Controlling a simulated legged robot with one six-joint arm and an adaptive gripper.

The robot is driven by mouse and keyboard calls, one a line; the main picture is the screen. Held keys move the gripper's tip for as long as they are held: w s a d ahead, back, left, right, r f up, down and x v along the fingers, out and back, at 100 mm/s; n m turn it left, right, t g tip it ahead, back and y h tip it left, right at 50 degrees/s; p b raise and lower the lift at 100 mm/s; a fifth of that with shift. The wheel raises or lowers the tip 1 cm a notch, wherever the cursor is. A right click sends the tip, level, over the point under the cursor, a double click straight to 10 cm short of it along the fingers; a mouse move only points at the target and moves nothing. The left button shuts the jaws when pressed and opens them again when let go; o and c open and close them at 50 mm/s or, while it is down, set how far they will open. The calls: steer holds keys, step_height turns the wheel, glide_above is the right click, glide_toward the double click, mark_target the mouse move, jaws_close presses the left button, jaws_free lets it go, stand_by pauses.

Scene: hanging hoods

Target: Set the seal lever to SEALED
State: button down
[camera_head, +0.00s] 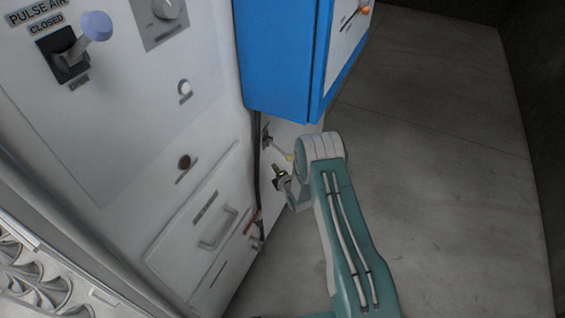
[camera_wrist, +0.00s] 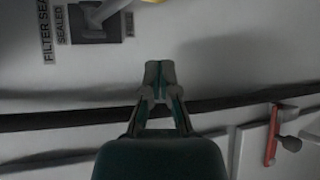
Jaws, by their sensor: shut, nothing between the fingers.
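The seal lever (camera_head: 279,149) is on the white cabinet's side panel under the blue box, with a pale yellow knob (camera_head: 289,157) at its end. In the wrist view, its pale shaft (camera_wrist: 106,11) comes out of a dark slot plate (camera_wrist: 92,34) at the top, and the knob is cut off by the frame edge. A FILTER SEAL label and a SEALED mark (camera_wrist: 61,24) are left of the plate; the mark to its right is unreadable. My gripper (camera_wrist: 159,66) is shut and empty, below and right of the lever, apart from it. It also shows small in the head view (camera_head: 277,172).
A black cable (camera_wrist: 50,120) runs across the panel behind my gripper. A red handle (camera_wrist: 271,136) is at lower right. The blue box (camera_head: 285,60) overhangs above my arm. Drawers with handles (camera_head: 217,230) are to the left. Open floor (camera_head: 440,150) is to the right.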

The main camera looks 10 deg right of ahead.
steer(key=shift+w+d+r, duration=0.1)
steer(key=shift+w+d, duration=0.5)
steer(key=shift+d, duration=0.25)
steer(key=shift+w+d+r, duration=0.1)
steer(key=shift+w+d, duration=0.5)
steer(key=shift+d, duration=0.2)
